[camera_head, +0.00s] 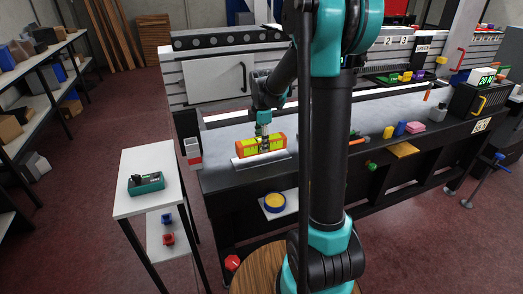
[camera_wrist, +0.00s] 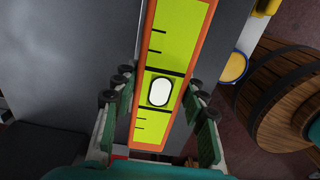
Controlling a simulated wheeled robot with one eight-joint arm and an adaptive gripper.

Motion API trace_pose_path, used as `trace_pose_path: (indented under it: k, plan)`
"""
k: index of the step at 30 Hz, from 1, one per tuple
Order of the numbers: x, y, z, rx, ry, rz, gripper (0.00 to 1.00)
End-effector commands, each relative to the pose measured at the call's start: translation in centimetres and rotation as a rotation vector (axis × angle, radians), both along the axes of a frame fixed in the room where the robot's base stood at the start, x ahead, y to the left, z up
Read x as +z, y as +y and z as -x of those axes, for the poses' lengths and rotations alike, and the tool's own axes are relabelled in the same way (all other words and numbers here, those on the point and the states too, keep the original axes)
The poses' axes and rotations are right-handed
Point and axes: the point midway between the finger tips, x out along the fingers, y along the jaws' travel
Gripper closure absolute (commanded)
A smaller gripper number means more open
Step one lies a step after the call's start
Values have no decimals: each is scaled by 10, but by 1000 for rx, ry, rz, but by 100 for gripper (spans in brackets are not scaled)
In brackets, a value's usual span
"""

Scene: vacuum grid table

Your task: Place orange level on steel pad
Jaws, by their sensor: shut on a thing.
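The orange level (camera_head: 247,148) has yellow-green faces and is held lengthwise, roughly level, by my gripper (camera_head: 263,131). In the wrist view, the level (camera_wrist: 182,40) runs between the two fingers of my gripper (camera_wrist: 158,96), with a white oval window in its middle. The steel pad (camera_head: 262,161) is a pale grey plate at the left end of the dark table. The level appears directly over it, roughly along its length. I cannot tell whether the level touches the pad or hangs just above it.
The dark table (camera_head: 350,150) carries several small coloured blocks farther right, with bare surface between. A white side stand (camera_head: 150,207) with a teal device (camera_head: 146,183) is at the left. A yellow round container (camera_head: 274,202) sits on a low shelf before the table.

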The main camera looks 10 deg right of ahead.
Motion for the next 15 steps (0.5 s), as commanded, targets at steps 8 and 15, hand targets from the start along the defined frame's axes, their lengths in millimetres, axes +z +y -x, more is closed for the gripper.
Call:
trace_pose_path:
  k: [8, 15]
  plan:
    - [-32, 0, 0, 0, 0, 0, 100]
    - [-34, 0, 0, 0, 0, 0, 100]
